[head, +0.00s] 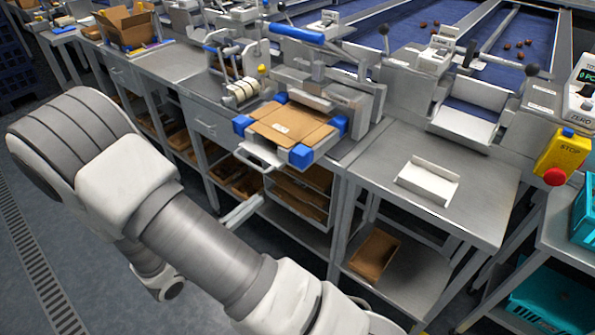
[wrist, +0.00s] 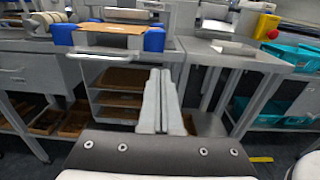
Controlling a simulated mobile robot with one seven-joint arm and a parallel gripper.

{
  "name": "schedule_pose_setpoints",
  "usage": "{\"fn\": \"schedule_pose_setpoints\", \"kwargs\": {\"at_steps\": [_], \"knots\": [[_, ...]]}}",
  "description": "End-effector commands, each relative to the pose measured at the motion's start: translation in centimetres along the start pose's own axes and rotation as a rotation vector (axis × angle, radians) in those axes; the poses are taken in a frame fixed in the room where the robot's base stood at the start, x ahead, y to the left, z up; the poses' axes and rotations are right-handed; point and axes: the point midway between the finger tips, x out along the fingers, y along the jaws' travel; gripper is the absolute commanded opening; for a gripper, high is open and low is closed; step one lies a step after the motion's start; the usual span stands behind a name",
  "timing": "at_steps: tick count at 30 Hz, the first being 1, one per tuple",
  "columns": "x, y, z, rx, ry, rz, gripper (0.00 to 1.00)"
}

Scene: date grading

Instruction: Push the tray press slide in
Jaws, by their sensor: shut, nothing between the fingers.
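The tray press (head: 325,80) stands on the steel bench, with a blue-handled bar across its top. Its slide (head: 259,158) sticks out toward the front, with blue corner blocks and a flat brown carton blank (head: 292,124) lying on it. A light handle loop is at the slide's front edge. In the wrist view the slide's handle (wrist: 103,58) is at upper left, below the carton blank (wrist: 108,28). My gripper (wrist: 160,73) is shut and empty, pointing forward, right of the handle and apparently apart from it.
A white open tray (head: 428,182) lies on the lower bench at right. Shelves with brown cartons (head: 374,255) are under the benches. A yellow stop box (head: 562,155) with a red button and teal crates (head: 560,295) stand at far right.

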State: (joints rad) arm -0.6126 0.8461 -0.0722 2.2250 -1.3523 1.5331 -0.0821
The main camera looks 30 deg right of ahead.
Motion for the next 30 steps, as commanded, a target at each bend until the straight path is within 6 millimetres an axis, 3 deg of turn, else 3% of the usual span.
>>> {"fn": "schedule_pose_setpoints", "kwargs": {"at_steps": [5, 18, 24, 30], "knots": [[2.4, -0.1, 0.0, 0.0, -0.002, -0.006, 0.0], [11.3, -0.1, -0.1, 0.001, -0.001, -0.005, 0.0], [13.3, -0.1, 0.0, 0.001, 0.0, -0.003, 0.0], [13.8, 0.0, 0.0, 0.001, 0.0, -0.001, 0.0]]}}
